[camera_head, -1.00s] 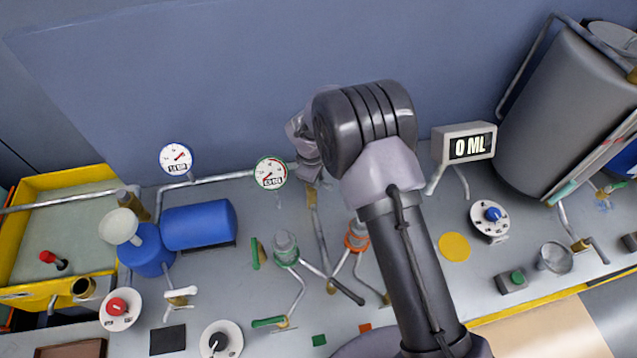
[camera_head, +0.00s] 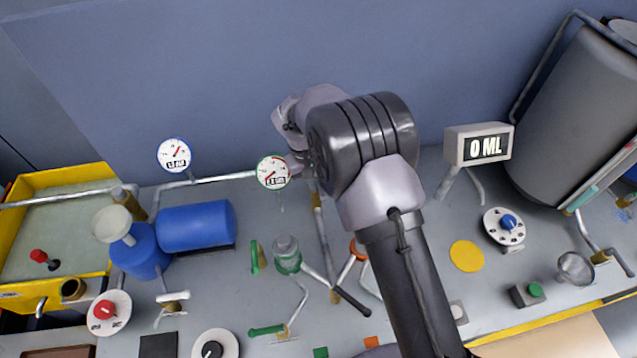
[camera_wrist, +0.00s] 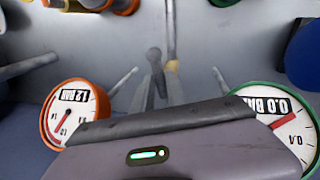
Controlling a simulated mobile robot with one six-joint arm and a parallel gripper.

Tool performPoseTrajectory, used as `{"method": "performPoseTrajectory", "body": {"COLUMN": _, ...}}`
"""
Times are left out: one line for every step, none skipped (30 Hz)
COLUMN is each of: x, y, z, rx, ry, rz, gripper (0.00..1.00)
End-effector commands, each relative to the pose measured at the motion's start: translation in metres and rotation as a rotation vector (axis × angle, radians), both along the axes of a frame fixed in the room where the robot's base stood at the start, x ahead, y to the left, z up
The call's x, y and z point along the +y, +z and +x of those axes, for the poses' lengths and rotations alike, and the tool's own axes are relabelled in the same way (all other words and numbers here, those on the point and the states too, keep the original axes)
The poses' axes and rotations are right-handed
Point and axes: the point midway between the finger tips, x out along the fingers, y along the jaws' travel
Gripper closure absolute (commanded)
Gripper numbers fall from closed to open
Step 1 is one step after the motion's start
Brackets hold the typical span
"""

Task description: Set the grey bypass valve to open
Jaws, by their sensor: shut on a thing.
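My gripper (camera_wrist: 155,88) is shut on a slim grey handle with a rounded end (camera_wrist: 153,56), which stands between the fingers in the wrist view. I take it to be the grey bypass valve's handle. A grey pipe (camera_wrist: 171,28) with a brass fitting (camera_wrist: 172,67) runs just behind it. In the head view my gripper (camera_head: 303,163) is beside the green-rimmed gauge (camera_head: 273,172), and my wrist hides the handle. The brass fitting (camera_head: 316,201) shows just below. I cannot tell the valve's setting.
In the wrist view an orange-rimmed gauge (camera_wrist: 75,110) is at left and a green-rimmed gauge (camera_wrist: 285,122) at right, both close to my gripper. In the head view a green valve (camera_head: 287,255) stands below, a blue tank (camera_head: 197,226) at left and a display reading 0 ML (camera_head: 487,147) at right.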

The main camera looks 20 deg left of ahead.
Motion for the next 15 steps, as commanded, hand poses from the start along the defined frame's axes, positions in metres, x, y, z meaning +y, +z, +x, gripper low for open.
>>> {"method": "performPoseTrajectory", "body": {"x": 0.0005, "y": -0.0004, "z": 0.0001, "rx": -0.001, "ry": -0.011, "rz": 0.001, "gripper": 1.00}}
{"method": "performPoseTrajectory", "body": {"x": 0.0007, "y": -0.0002, "z": 0.0001, "rx": -0.001, "ry": -0.018, "rz": 0.001, "gripper": 1.00}}
{"method": "performPoseTrajectory", "body": {"x": 0.0008, "y": -0.0001, "z": 0.0002, "rx": -0.001, "ry": -0.024, "rz": 0.001, "gripper": 1.00}}
{"method": "performPoseTrajectory", "body": {"x": 0.0010, "y": 0.0001, "z": 0.0002, "rx": -0.001, "ry": -0.029, "rz": 0.001, "gripper": 1.00}}
{"method": "performPoseTrajectory", "body": {"x": 0.0011, "y": 0.0001, "z": 0.0001, "rx": -0.001, "ry": -0.032, "rz": 0.001, "gripper": 1.00}}
{"method": "performPoseTrajectory", "body": {"x": 0.0012, "y": 0.0002, "z": 0.0002, "rx": -0.001, "ry": -0.037, "rz": 0.001, "gripper": 1.00}}
{"method": "performPoseTrajectory", "body": {"x": 0.0013, "y": 0.0003, "z": 0.0001, "rx": -0.001, "ry": -0.039, "rz": 0.001, "gripper": 1.00}}
{"method": "performPoseTrajectory", "body": {"x": 0.0013, "y": 0.0004, "z": 0.0001, "rx": -0.001, "ry": -0.042, "rz": 0.001, "gripper": 1.00}}
{"method": "performPoseTrajectory", "body": {"x": 0.0013, "y": 0.0005, "z": 0.0001, "rx": -0.001, "ry": -0.044, "rz": 0.001, "gripper": 1.00}}
{"method": "performPoseTrajectory", "body": {"x": 0.0013, "y": 0.0005, "z": 0.0001, "rx": -0.001, "ry": -0.045, "rz": 0.001, "gripper": 1.00}}
{"method": "performPoseTrajectory", "body": {"x": 0.0013, "y": 0.0006, "z": 0.0001, "rx": -0.001, "ry": -0.045, "rz": 0.001, "gripper": 1.00}}
{"method": "performPoseTrajectory", "body": {"x": 0.0013, "y": 0.0006, "z": 0.0001, "rx": -0.001, "ry": -0.045, "rz": 0.001, "gripper": 1.00}}
{"method": "performPoseTrajectory", "body": {"x": 0.0013, "y": 0.0007, "z": 0.0000, "rx": -0.001, "ry": -0.045, "rz": 0.001, "gripper": 1.00}}
{"method": "performPoseTrajectory", "body": {"x": 0.0013, "y": 0.0006, "z": 0.0001, "rx": -0.001, "ry": -0.045, "rz": 0.001, "gripper": 1.00}}
{"method": "performPoseTrajectory", "body": {"x": 0.0013, "y": 0.0006, "z": 0.0001, "rx": -0.001, "ry": -0.045, "rz": 0.001, "gripper": 1.00}}
